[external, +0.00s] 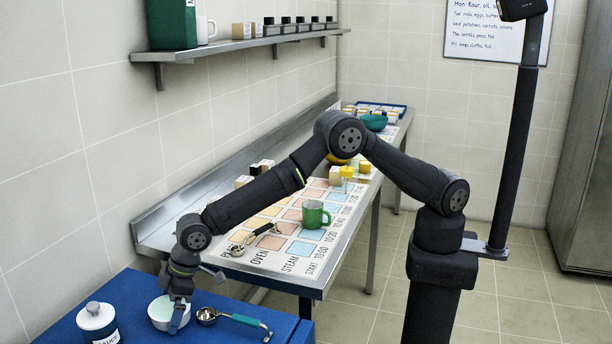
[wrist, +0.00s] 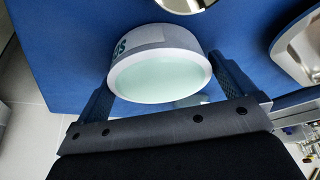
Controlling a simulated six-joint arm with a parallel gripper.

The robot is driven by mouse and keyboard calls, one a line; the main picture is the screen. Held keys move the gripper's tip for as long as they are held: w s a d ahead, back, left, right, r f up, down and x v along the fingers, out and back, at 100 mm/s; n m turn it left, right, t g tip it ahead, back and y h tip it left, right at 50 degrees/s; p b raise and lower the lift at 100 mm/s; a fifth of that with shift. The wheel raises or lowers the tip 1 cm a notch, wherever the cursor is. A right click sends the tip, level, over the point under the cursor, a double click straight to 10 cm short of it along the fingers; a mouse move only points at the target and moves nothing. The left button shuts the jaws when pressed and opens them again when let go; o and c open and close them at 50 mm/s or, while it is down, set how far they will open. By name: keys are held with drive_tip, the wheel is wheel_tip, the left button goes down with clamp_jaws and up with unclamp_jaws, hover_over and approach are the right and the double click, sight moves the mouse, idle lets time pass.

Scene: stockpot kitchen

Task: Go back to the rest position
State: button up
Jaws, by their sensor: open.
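My gripper (external: 174,300) is low over the blue surface at the lower left of the external view, pointing down at a pale mint and white bowl (external: 160,314). One blue finger shows in front of the bowl. In the wrist view my gripper (wrist: 160,80) is open, with a blue finger on each side of the white-walled bowl (wrist: 150,78). Dark letters are partly visible on the bowl's side. Whether the fingers touch it is unclear. My arm is stretched out to the left from its base.
A white lidded jar (external: 97,320) stands left of the bowl. A green-handled ladle (external: 235,320) lies right of it. Behind is a steel table with a printed mat (external: 265,262), a green mug (external: 315,214) and a spoon (external: 250,238). A wall shelf (external: 245,43) is above.

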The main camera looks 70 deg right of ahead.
wheel_tip(320, 180, up, 5)
drive_tip(key=shift+f, duration=0.1)
drive_tip(key=w+d+r, duration=0.3)
drive_tip(key=d+r, duration=0.4)
drive_tip(key=d, duration=0.4)
wheel_tip(320, 180, up, 7)
drive_tip(key=d, duration=0.2)
drive_tip(key=w+d+m, duration=0.1)
drive_tip(key=w+d, duration=0.3)
drive_tip(key=d, duration=0.3)
drive_tip(key=w+d+m+h, duration=0.1)
drive_tip(key=w+d, duration=0.3)
drive_tip(key=d, duration=0.4)
drive_tip(key=w+d+m+t, duration=0.1)
drive_tip(key=w+d, duration=0.3)
drive_tip(key=d, duration=0.4)
drive_tip(key=shift+m+h, duration=0.3)
drive_tip(key=shift+m, duration=0.6)
